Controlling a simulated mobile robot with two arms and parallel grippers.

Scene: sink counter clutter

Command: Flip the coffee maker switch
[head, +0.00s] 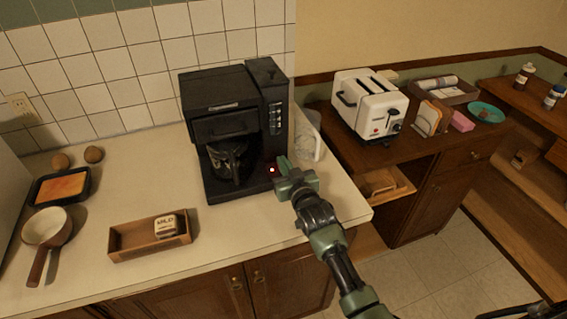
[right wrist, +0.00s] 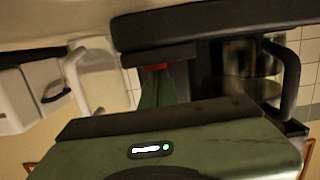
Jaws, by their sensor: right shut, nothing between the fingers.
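The black coffee maker (head: 222,92) stands on the counter against the tiled wall, its glass carafe (head: 228,160) in place. A small red switch (head: 271,169) shows low on its right front, beside my fingertips. In the right wrist view the red switch (right wrist: 154,67) is partly covered by the green fingers, and the carafe (right wrist: 250,62) is to its right. My right gripper (head: 282,163) is shut and empty, its tips at the switch, touching or very close; I cannot tell which. The switch's position is not readable. My left gripper is not in view.
A clear pitcher (head: 308,138) stands just right of the coffee maker, close to my right gripper. A wooden tray (head: 128,246) with a small labelled box (head: 166,225), a pan (head: 46,228) and a baking dish (head: 45,201) are left. A white toaster (head: 368,105) stands on the right cabinet.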

